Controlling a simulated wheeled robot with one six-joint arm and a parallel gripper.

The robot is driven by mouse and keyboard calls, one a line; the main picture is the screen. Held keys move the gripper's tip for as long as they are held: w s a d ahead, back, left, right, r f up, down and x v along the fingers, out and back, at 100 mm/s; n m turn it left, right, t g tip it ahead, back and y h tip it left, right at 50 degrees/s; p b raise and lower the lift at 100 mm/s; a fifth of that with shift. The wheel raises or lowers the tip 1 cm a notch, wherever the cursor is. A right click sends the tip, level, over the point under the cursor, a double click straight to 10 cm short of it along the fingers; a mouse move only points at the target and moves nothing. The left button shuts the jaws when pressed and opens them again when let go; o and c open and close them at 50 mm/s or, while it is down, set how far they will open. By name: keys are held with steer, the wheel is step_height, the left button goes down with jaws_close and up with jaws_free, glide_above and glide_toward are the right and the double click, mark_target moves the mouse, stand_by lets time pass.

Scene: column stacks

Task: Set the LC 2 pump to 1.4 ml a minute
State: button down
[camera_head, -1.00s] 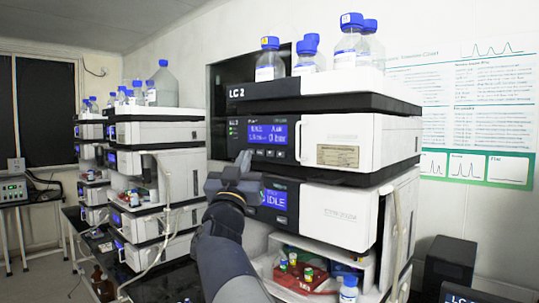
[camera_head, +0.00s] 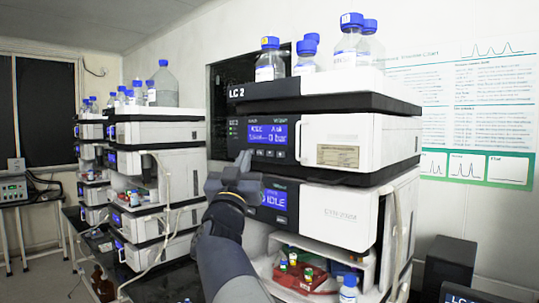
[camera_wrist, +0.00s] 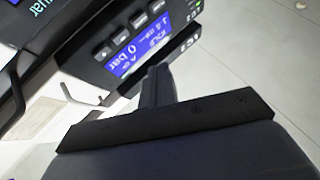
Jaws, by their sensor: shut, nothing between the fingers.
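The LC 2 stack (camera_head: 237,93) stands at the centre right. Its pump module has a lit blue display (camera_head: 268,133) with a row of small buttons (camera_head: 270,153) under it. In the wrist view the tilted display (camera_wrist: 140,45) reads IDLE and 0 bar; the flow figure is too small to read surely. Dark square buttons (camera_wrist: 122,36) run beside it. My gripper (camera_head: 244,158) is shut and empty, pointing up in front of the stack's left edge, near the button row. Its fingers (camera_wrist: 158,82) also show in the wrist view, apart from the buttons in the picture; depth is unclear.
A second module below has a blue IDLE display (camera_head: 274,199), partly behind my gripper. Blue-capped bottles (camera_head: 351,45) stand on top of the stack. An open bay with a red vial tray (camera_head: 300,283) lies low. Other stacks (camera_head: 150,150) stand to the left.

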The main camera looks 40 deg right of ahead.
steer(key=w+a+m+t+y+b, duration=0.1)
steer(key=w+a+m+t+y, duration=0.1)
steer(key=a+m, duration=0.35)
steer(key=w+a+m+t+y, duration=0.2)
steer(key=a+m+t+y, duration=0.1)
steer(key=a, duration=0.6)
steer(key=w+a+m+t+y+b, duration=0.1)
steer(key=w+a+m+t+y, duration=0.2)
steer(key=a, duration=0.4)
steer(key=s+a+m+t+y, duration=0.1)
steer(key=s+a+m+y, duration=0.1)
steer(key=a+m+y, duration=0.2)
steer(key=s+a+m+t+y+b, duration=0.1)
steer(key=s+a+m+y, duration=0.2)
steer(key=a+m, duration=0.8)
steer(key=shift+a+t+y, duration=0.3)
steer(key=shift+a+y, duration=1)
steer(key=shift+a, duration=3.25)
steer(key=shift+s, duration=0.1)
